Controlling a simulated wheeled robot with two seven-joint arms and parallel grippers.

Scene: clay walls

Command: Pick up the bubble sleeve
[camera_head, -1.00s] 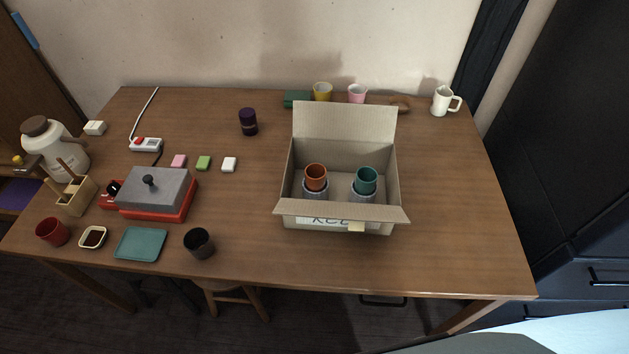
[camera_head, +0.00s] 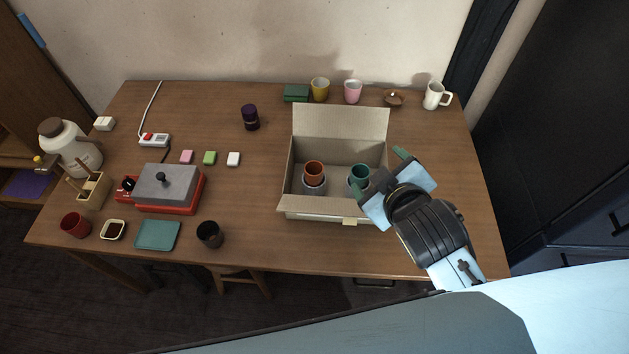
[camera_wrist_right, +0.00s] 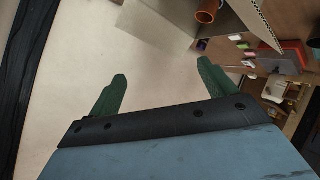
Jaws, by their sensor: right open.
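Two grey sleeves, which may be bubble sleeves, are in the open cardboard box (camera_head: 335,216). The left sleeve (camera_head: 314,187) is around the base of an orange cup (camera_head: 313,168). The right one is around the base of a teal cup (camera_head: 359,172) and is partly hidden by my gripper. My right gripper (camera_head: 380,171) is open and empty at the box's right side, its green fingertips near the teal cup. In the right wrist view its fingers (camera_wrist_right: 162,72) are apart with nothing between them. The orange cup (camera_wrist_right: 207,14) shows at the top there. My left gripper is out of view.
The box flaps stand open. A red-based grey press (camera_head: 165,186), a dark cup (camera_head: 210,234) and a teal tray (camera_head: 157,235) are on the left. Cups and a white mug (camera_head: 436,95) line the back edge. The table between the press and the box is mostly clear.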

